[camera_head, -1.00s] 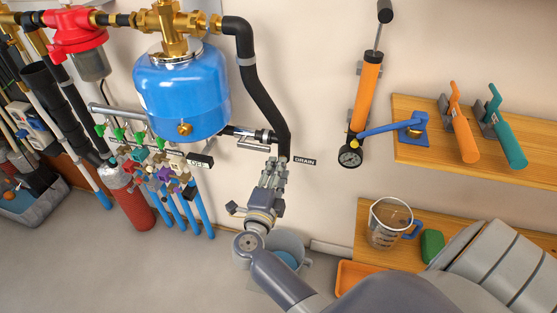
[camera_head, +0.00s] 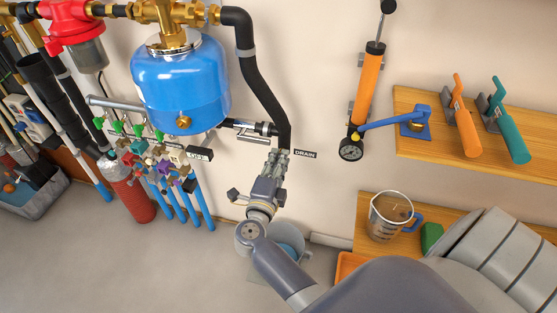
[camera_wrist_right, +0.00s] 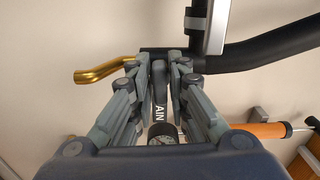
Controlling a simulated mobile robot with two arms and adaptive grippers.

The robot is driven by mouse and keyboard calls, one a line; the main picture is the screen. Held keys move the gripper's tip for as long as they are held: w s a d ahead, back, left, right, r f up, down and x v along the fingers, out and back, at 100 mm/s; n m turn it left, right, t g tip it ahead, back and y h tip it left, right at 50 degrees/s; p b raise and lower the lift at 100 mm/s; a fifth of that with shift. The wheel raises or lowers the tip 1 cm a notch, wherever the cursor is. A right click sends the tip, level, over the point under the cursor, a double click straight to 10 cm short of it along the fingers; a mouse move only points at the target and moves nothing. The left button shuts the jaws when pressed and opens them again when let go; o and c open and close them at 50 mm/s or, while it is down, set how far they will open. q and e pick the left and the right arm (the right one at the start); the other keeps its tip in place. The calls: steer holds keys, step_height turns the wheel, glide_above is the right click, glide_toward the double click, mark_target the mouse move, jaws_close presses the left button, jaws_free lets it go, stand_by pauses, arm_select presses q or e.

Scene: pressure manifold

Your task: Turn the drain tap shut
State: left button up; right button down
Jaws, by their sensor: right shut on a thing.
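The drain tap sits at the lower end of the black drain pipe (camera_head: 264,92), left of the DRAIN label (camera_head: 305,154). In the head view my right gripper (camera_head: 279,153) reaches up to it from below and covers most of it. In the wrist view the right gripper (camera_wrist_right: 160,65) is shut on a dark tap handle (camera_wrist_right: 160,88), which lies between its fingers. A brass spout (camera_wrist_right: 100,74) points left beside the fingers. The handle's exact turn is hard to tell. My left gripper is not in view.
A blue tank (camera_head: 181,88) and a manifold with several coloured taps (camera_head: 160,168) stand to the left. A bucket (camera_head: 290,243) is on the floor below my right arm. An orange pump (camera_head: 368,88) hangs to the right, by wooden shelves (camera_head: 410,150).

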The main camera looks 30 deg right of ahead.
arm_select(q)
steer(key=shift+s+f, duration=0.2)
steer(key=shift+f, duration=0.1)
arm_select(e)
steer(key=shift+m, duration=0.4)
steer(key=c, duration=1.7)
jaws_free()
steer(key=shift+o, duration=0.2)
